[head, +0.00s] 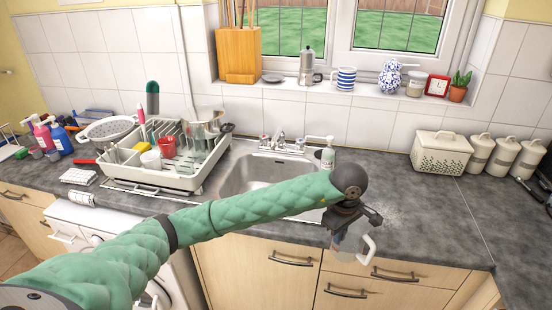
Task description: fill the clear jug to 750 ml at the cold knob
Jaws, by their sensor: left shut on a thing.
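My left arm reaches across from the left, and its dark gripper (350,215) is shut on the clear jug (347,246). The jug hangs below the gripper in front of the counter's front edge, with its pale handle to the right. The gripper hides the jug's top, and I cannot make out its markings or any water in it. The tap (283,143) stands at the back of the steel sink (243,173), with small knobs on both sides. I cannot tell which knob is cold. My arm covers the sink's front part. My right gripper is out of view.
A full dish rack (183,178) stands left of the sink. A soap bottle (328,155) stands at the sink's back right corner. A cream bread bin (440,155) and several canisters (503,155) line the back right. The counter right of the sink is mostly clear.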

